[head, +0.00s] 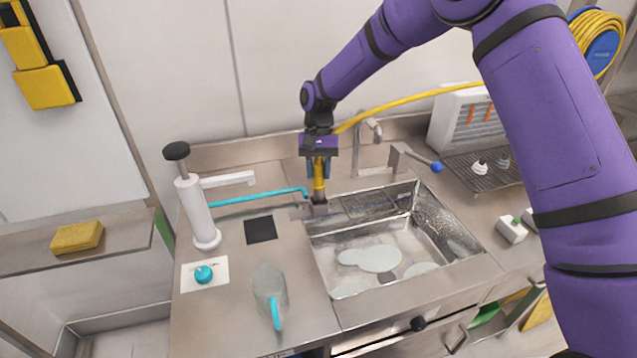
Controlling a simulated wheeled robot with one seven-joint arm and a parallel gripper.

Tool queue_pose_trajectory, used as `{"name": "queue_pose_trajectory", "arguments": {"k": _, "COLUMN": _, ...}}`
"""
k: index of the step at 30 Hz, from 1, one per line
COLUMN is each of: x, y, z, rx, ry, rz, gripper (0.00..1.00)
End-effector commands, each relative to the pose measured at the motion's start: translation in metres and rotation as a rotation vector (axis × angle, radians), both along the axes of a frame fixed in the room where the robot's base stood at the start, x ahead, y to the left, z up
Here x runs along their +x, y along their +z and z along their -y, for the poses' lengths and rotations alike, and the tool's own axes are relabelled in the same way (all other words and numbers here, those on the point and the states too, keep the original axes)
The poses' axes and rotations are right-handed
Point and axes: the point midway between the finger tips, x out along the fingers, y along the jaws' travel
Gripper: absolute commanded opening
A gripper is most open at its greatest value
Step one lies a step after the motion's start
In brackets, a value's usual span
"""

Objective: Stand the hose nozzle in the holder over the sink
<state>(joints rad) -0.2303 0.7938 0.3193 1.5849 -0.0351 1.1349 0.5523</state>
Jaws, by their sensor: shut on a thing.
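My gripper (319,172) is above the back left corner of the metal sink (345,255), pointing down. It is shut on the hose nozzle (319,183), a yellow upright piece with a grey lower end. A yellow hose (400,100) runs from the gripper toward the upper right. A small grey metal bracket (302,211), which looks like the holder, is at the sink's back left edge. The nozzle's lower end is at or just in front of this bracket. I cannot tell whether it is inside or only above it.
A tap (374,128) and a blue-knobbed lever (420,160) stand behind the sink. A white pump (195,210) with a cyan tube (255,198) is at left. Pale discs (380,259) lie in the sink. A clear scoop (270,290) lies on the counter. A blue reel (602,52) hangs upper right.

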Motion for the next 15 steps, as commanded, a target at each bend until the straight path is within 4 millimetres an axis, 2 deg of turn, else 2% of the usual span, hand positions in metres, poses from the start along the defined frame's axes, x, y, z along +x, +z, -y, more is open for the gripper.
{"name": "queue_pose_trajectory", "arguments": {"k": 9, "x": 0.0, "y": -0.035, "z": 0.0, "rx": 0.0, "ry": 0.0, "rz": -0.002, "gripper": 0.0}}
{"name": "queue_pose_trajectory", "arguments": {"k": 15, "x": 0.0, "y": -0.037, "z": 0.0, "rx": 0.0, "ry": 0.0, "rz": 0.0, "gripper": 0.0}}
